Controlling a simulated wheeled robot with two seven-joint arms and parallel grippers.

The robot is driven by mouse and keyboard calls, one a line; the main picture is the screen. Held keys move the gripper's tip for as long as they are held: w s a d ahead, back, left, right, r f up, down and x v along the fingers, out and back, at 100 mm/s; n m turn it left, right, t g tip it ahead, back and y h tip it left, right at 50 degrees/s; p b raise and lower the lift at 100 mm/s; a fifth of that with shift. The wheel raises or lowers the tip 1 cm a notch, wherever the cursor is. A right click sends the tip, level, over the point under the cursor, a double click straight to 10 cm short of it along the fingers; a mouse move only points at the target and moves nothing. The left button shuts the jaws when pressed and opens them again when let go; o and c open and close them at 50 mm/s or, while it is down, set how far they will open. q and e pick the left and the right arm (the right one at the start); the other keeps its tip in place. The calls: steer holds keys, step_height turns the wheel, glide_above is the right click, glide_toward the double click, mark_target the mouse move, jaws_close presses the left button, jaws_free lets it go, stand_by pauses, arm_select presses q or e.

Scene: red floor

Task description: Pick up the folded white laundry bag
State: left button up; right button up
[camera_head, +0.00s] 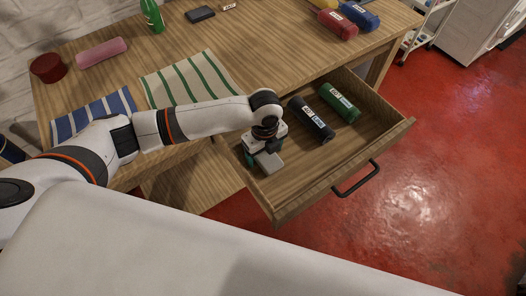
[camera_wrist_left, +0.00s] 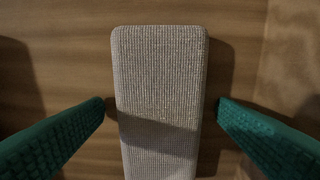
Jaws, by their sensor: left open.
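The folded white laundry bag (camera_head: 270,161) lies in the open wooden drawer, at its left end. In the left wrist view it is a pale, ribbed, long block (camera_wrist_left: 162,85) with rounded corners, flat on the wood. My left gripper (camera_head: 262,156) is directly over it, pointing down. In the left wrist view the two green fingers (camera_wrist_left: 160,108) are open, one on each side of the bag, with a gap visible on both sides. In the head view the gripper hides part of the bag. My right gripper is not in view.
The drawer (camera_head: 345,160) also holds a black roll (camera_head: 312,120) and a green roll (camera_head: 339,102), right of my gripper. The drawer walls stand close around the bag. The tabletop above carries a green-striped cloth (camera_head: 191,80) and a blue-striped cloth (camera_head: 92,115).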

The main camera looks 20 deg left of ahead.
arm_select(q)
steer(key=c, duration=1.1)
steer(key=shift+r, duration=0.1)
